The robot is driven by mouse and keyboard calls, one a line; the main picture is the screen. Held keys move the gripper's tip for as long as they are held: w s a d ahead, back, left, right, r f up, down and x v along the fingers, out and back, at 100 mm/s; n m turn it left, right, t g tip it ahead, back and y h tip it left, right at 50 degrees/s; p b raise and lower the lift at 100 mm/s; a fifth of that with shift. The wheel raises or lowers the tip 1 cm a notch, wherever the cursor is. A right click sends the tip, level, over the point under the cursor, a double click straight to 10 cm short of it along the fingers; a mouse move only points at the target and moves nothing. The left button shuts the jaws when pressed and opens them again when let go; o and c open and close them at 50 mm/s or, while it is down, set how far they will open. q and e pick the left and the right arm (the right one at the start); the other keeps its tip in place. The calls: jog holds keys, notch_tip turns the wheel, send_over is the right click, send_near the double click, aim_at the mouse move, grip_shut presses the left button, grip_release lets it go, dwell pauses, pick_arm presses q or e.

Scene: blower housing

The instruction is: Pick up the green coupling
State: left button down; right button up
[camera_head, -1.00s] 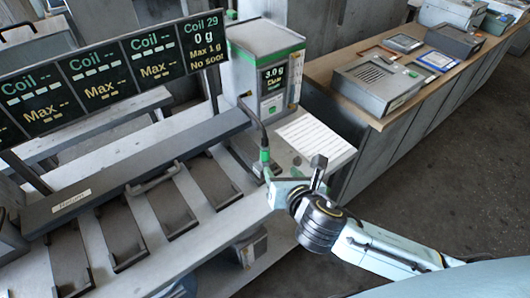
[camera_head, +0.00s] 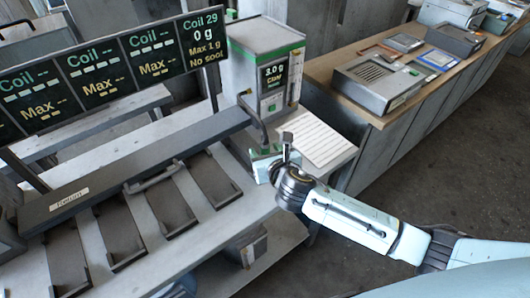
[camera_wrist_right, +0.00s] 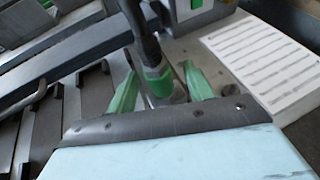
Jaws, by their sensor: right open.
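The green coupling (camera_wrist_right: 158,80) is on the end of a dark hose and stands over a grey metal fitting in the right wrist view. My right gripper (camera_wrist_right: 160,84) is open, with one pale green finger on each side of the coupling. Gaps show between the fingers and the coupling. In the head view my right gripper (camera_head: 264,165) is at the hose's lower end and mostly hides the coupling. My left gripper is not in view.
The dark hose (camera_head: 256,122) arches from the grey-green machine (camera_head: 262,65). A printed sheet (camera_head: 314,138) lies just right of the gripper. A grey bench with dark slots and a long bar (camera_head: 135,172) is at left. A side counter holds several boxes.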

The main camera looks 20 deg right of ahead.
aim_at(263, 148)
jog(key=shift+x, duration=1.5)
jog(key=shift+s, duration=0.1)
grip_shut()
